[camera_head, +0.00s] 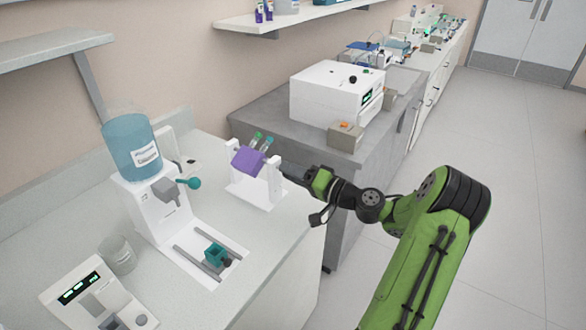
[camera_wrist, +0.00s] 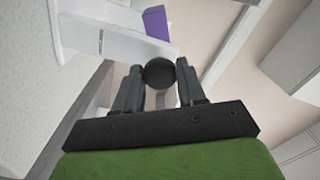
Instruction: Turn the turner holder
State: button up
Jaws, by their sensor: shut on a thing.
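The turner holder is a purple block (camera_head: 248,160) hung between two white uprights of a white stand (camera_head: 258,192) on the bench. Two tubes, one with a green cap and one with a teal cap (camera_head: 266,146), stick up from the block, tilted to the right. In the wrist view the purple block (camera_wrist: 156,22) shows at the top, behind the white stand (camera_wrist: 115,40). My gripper (camera_wrist: 160,78) is shut on a round black knob (camera_wrist: 159,72) at the stand's right side. In the head view my gripper (camera_head: 300,180) reaches the stand from the right.
A blue-filled dispenser (camera_head: 132,150) stands left of the stand, with a teal piece (camera_head: 215,254) on rails in front. A clear beaker (camera_head: 117,255) and a display device (camera_head: 88,292) are at the front left. A white machine (camera_head: 335,92) stands on the grey bench behind.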

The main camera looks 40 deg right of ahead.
jog(key=shift+m+p, duration=6.6)
jog(key=shift+m, duration=1.7)
jog(key=shift+f+m+p, duration=0.15)
jog(key=shift+m+p, duration=0.2)
jog(key=shift+m, duration=0.35)
jog(key=o, duration=1.1)
jog(key=shift+c, duration=0.2)
jog(key=b+v, duration=0.1)
jog(key=v, duration=1.5)
jog(key=shift+w, duration=0.1)
